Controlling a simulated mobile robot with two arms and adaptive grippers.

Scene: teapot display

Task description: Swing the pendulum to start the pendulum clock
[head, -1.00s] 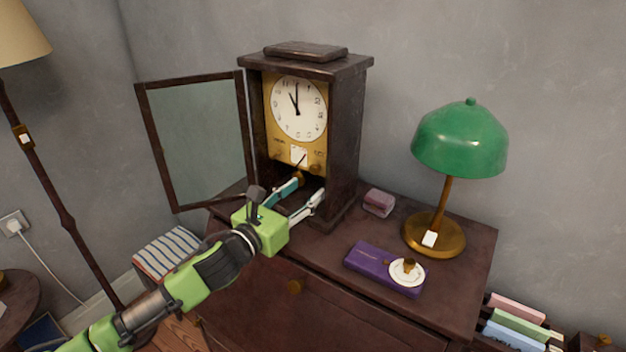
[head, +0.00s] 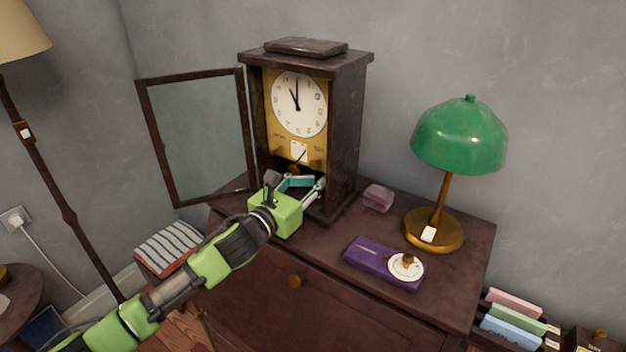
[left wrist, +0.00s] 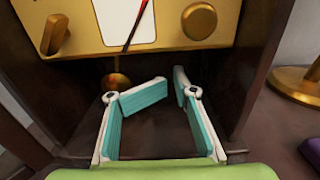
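The pendulum clock (head: 345,130) stands on the dresser with its glass door (head: 198,137) swung open to the left. Its white dial (head: 298,104) shows about eleven. In the left wrist view, the round brass pendulum bob (left wrist: 116,81) hangs below the gold face plate (left wrist: 222,32), partly hidden behind my left finger. My left gripper (left wrist: 172,78) is at the clock's lower opening, empty, with a narrow gap between its tips. Its left finger bends inward; the bob is left of the gap. I cannot tell whether finger and bob touch. My right gripper is out of view.
On the dresser top (head: 465,257), a green lamp (head: 460,140) stands to the right. A purple box (head: 370,260) with a small white plate (head: 405,266) lies in front, and a small pinkish box (head: 378,197) sits beside the clock. A floor lamp (head: 50,180) stands at left.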

